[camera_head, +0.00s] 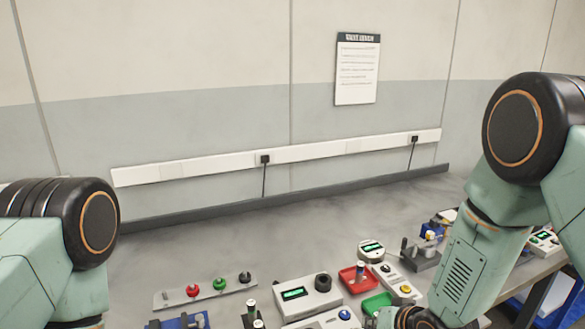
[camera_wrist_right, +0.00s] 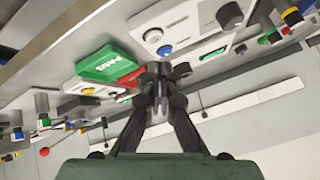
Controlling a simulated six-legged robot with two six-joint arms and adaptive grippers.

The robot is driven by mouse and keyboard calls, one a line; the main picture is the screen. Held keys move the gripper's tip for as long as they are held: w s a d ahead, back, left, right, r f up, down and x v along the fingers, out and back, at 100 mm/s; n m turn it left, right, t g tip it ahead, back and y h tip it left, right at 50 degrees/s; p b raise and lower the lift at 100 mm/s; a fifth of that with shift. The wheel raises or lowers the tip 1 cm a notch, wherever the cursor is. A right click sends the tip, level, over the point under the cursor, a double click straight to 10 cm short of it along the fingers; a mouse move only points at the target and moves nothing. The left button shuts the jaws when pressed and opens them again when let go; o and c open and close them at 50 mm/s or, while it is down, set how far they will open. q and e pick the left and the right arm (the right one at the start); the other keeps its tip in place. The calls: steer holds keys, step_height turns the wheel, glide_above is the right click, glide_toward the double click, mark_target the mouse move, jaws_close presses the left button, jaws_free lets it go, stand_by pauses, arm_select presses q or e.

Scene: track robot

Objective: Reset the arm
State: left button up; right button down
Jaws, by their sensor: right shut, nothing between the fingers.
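My right gripper (camera_wrist_right: 160,78) is shut and empty in the right wrist view, its two fingers meeting at the tips. In the head view my right arm (camera_head: 475,250) comes down from the right, and its lower end reaches the bottom edge by the bench things, with the fingertips not clearly shown. My left arm (camera_head: 60,240) stands at the left edge of the head view. Its gripper is not in view.
A grey bench holds a green tray (camera_head: 377,303), a red tray (camera_head: 354,281), a box with a green display (camera_head: 305,295) and a plate with coloured knobs (camera_head: 205,290). The green tray also shows in the wrist view (camera_wrist_right: 104,64). The bench's rear is clear.

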steer(key=s+d+f+g+h+b, duration=0.1)
steer(key=s+f+g+b, duration=0.1)
steer(key=s+f+b, duration=0.2)
steer(key=s+d+f+g+h+b, duration=0.1)
steer(key=s+d+f+g+b, duration=0.1)
steer(key=s+f, duration=0.9)
steer(key=s+d+f+n+g+h+b, duration=0.1)
steer(key=s+f+g+b, duration=0.2)
steer(key=s, duration=1.6)
step_height(320, 180, down, 5)
steer(key=b, duration=0.3)
steer(key=shift+s+d+f+g, duration=0.15)
steer(key=shift+d+f+g, duration=0.05)
steer(key=shift+d+g, duration=0.2)
